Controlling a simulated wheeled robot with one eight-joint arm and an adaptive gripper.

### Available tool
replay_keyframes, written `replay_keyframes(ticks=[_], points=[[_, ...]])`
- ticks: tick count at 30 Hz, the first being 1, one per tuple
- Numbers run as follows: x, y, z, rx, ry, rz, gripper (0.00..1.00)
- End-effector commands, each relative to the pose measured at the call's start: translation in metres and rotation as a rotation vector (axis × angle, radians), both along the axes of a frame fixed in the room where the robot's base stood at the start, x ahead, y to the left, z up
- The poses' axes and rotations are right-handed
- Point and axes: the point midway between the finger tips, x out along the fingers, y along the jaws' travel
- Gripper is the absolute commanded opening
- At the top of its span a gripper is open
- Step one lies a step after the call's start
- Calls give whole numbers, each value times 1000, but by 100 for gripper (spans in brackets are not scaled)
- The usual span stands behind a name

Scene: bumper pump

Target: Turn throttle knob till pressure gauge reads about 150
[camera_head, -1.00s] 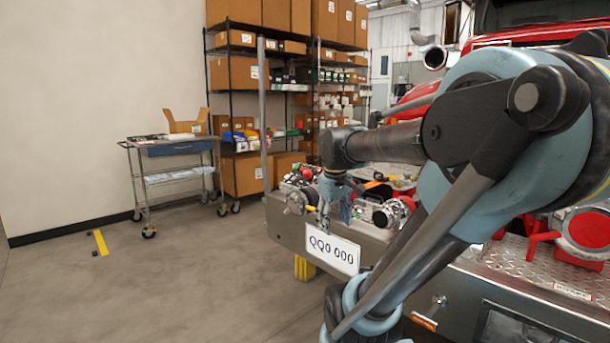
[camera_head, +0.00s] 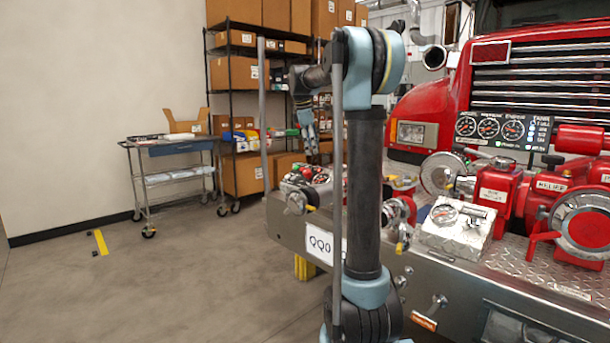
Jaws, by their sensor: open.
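A dark panel (camera_head: 482,145) with several round gauges stands on the red truck's bumper at the right. One round gauge (camera_head: 513,130) sits right of two others on it. The needle readings are too small to tell. A silver box (camera_head: 458,236) with a small round dial (camera_head: 444,214) on top stands in front of the panel. I cannot tell which part is the throttle knob. My gripper (camera_head: 312,151) is open, pointing down, left of the panel and well apart from it. It seems empty, above the bumper's left end.
Red pump valves and fittings (camera_head: 580,222) crowd the bumper's right side. More fittings (camera_head: 298,198) stand at its left end, partly behind my arm. A cart (camera_head: 176,150) and a shelf rack (camera_head: 233,85) stand at the back left.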

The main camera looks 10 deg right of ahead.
Motion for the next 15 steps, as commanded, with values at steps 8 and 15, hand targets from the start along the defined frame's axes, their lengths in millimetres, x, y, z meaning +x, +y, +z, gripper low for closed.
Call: replay_keyframes(ticks=[8,15], points=[[95,15,8,-92,54,239,55],[167,30,1,-169,107,443,55]])
